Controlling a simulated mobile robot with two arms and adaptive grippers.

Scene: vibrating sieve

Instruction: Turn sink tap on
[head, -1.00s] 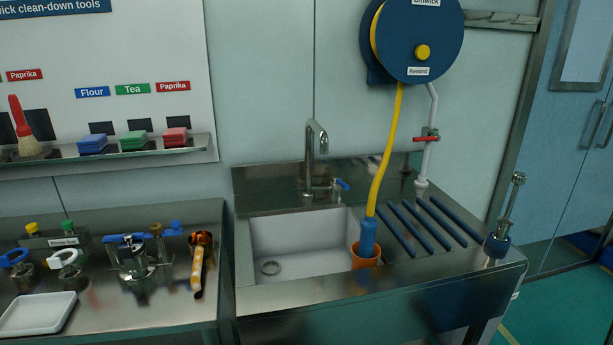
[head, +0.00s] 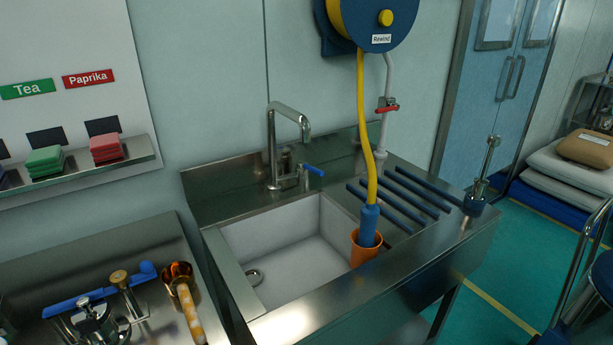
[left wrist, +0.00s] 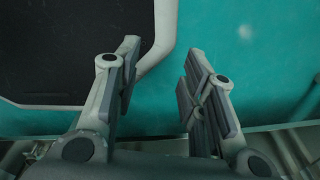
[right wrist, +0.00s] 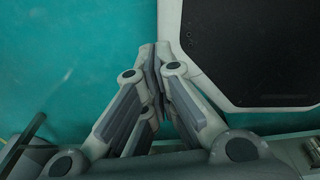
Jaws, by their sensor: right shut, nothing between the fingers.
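The sink tap (head: 286,142) is a chrome gooseneck at the back of a steel sink unit in the head view. It has a small blue lever (head: 314,171) at its base, pointing right. The white basin (head: 300,262) is below it, and I see no water coming from the spout. My left gripper (left wrist: 158,75) shows in the left wrist view, open and empty over the teal floor. My right gripper (right wrist: 153,62) shows in the right wrist view, its fingertips together with nothing between them. Neither gripper is in the head view, and both are away from the tap.
A yellow hose (head: 367,130) hangs from a blue reel (head: 372,25) into an orange cup (head: 364,248) at the basin's right. A red-handled valve (head: 387,106) sits on the pipe behind. A steel bench (head: 60,285) with tools stands left. Floor shows at right.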

